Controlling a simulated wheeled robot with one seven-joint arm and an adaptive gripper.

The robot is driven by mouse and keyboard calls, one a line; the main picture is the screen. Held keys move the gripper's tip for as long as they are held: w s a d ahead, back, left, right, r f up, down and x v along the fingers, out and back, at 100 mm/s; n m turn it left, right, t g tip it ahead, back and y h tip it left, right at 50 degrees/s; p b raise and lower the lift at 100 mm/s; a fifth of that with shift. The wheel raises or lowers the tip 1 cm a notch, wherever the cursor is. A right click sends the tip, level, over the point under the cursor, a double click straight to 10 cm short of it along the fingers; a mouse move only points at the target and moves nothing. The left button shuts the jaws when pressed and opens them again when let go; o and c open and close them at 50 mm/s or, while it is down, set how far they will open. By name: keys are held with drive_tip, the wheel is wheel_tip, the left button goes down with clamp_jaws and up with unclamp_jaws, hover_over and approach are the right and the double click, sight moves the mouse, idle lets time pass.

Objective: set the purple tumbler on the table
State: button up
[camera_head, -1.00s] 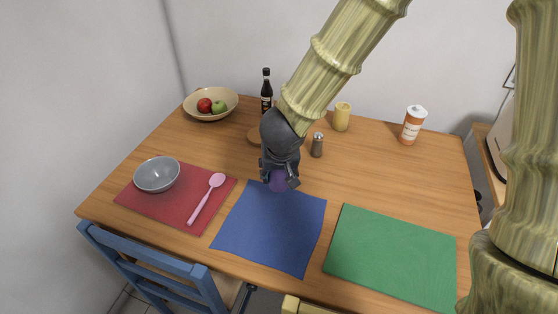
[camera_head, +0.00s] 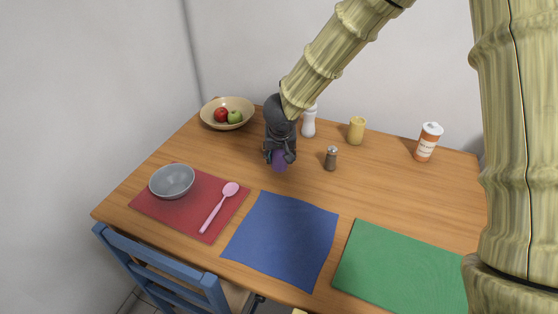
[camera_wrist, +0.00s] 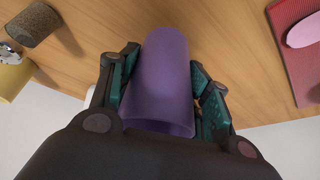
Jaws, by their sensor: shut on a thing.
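The purple tumbler (camera_head: 279,160) is between the fingers of my gripper (camera_head: 280,156), over the back left part of the wooden table (camera_head: 400,190). In the wrist view the tumbler (camera_wrist: 163,80) fills the space between the two teal finger pads, and my gripper (camera_wrist: 163,92) is shut on it. Its open rim faces the wrist camera. I cannot tell whether its far end touches the table.
A bowl of fruit (camera_head: 228,112) stands behind left and a white bottle (camera_head: 309,122) behind right. A pepper shaker (camera_head: 331,158), a yellow cup (camera_head: 356,130) and an orange-white canister (camera_head: 428,142) stand to the right. Red (camera_head: 165,208), blue (camera_head: 280,240) and green (camera_head: 400,270) mats lie in front.

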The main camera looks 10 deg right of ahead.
sight(280, 161)
drive_tip(key=shift+f+b, duration=0.4)
drive_tip(key=shift+f, duration=1)
drive_tip(key=shift+f, duration=0.1)
drive_tip(key=o, duration=1)
drive_tip(key=shift+o, duration=0.2)
drive_tip(key=p+v, duration=0.3)
drive_tip(key=v, duration=0.9)
drive_tip(key=shift+w+r, duration=0.1)
drive_tip(key=shift+r, duration=0.15)
